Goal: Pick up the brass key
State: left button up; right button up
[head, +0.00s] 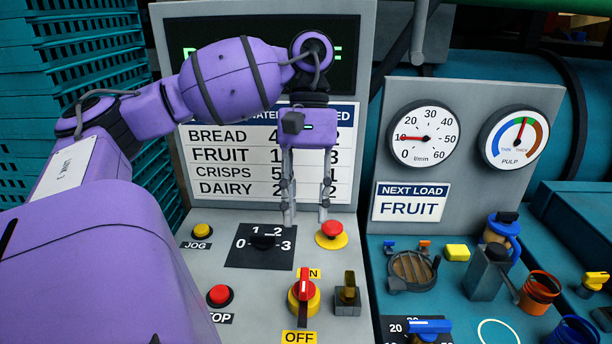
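The brass key (349,282) stands upright in a dark grey block (347,301) on the sloped grey panel, right of the red and yellow ON/OFF switch. My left gripper (307,219) points down above the panel, up and to the left of the key in the picture. Its two fingers are apart with nothing between them, and it does not touch the key. My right gripper is not in view.
A red mushroom button on yellow (331,233) is close to the right fingertip. A selector dial (264,242), the switch (303,292) and a red button (219,295) surround the area. A teal panel (455,290) with a hatch and several cups lies right.

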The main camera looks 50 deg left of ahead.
aim_at(348, 295)
jog(key=k, duration=1)
